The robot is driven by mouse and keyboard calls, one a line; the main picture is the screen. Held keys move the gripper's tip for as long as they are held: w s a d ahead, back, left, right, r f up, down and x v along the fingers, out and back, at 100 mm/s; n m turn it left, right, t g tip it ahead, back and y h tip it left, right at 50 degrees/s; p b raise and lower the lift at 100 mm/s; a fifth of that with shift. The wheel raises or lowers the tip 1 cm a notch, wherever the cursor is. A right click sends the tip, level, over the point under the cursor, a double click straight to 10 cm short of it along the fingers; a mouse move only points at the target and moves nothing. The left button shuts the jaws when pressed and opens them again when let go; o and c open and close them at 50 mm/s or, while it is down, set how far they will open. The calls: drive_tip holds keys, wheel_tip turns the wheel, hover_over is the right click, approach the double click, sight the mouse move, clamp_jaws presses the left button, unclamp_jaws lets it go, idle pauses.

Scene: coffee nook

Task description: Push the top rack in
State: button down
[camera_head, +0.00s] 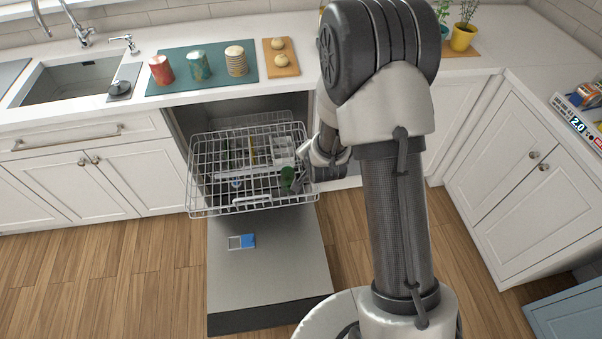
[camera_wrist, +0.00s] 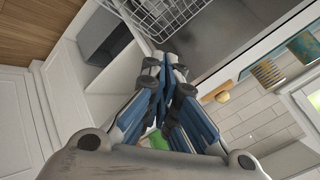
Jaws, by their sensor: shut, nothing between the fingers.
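The top rack (camera_head: 200,195) is a wire basket pulled out of the dishwasher, above its lowered door (camera_head: 265,275). A pale handle (camera_head: 252,200) sits at the middle of its front. Part of the rack (camera_wrist: 160,14) shows just beyond the fingertips. My arm hides the area right of the rack in the head view.
The counter above holds a green mat (camera_head: 215,90) with several cups and a wooden board (camera_head: 281,67). White cabinets (camera_head: 120,185) flank the dishwasher. The wooden floor (camera_head: 155,265) left of the door is clear.

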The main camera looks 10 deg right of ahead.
wheel_tip(320, 180, down, 14)
drive_tip(key=s+m+t+b, duration=0.1)
drive_tip(key=m, duration=0.2)
drive_tip(key=m+t+b, duration=0.1)
drive_tip(key=m+t, duration=0.1)
drive_tip(key=m, duration=0.2)
approach(306, 196)
drive_tip(key=b+x, duration=0.2)
drive_tip(key=x, duration=0.1)
drive_tip(key=b+x, duration=0.2)
drive_tip(key=b, duration=0.1)
drive_tip(key=shift+w+a+f, duration=0.1)
drive_tip(key=shift+w+f, duration=0.05)
drive_tip(key=shift+f, duration=0.35)
drive_tip(key=shift+w+b, duration=0.3)
drive_tip(key=shift+w, duration=0.15)
drive_tip(key=shift+w, duration=0.1)
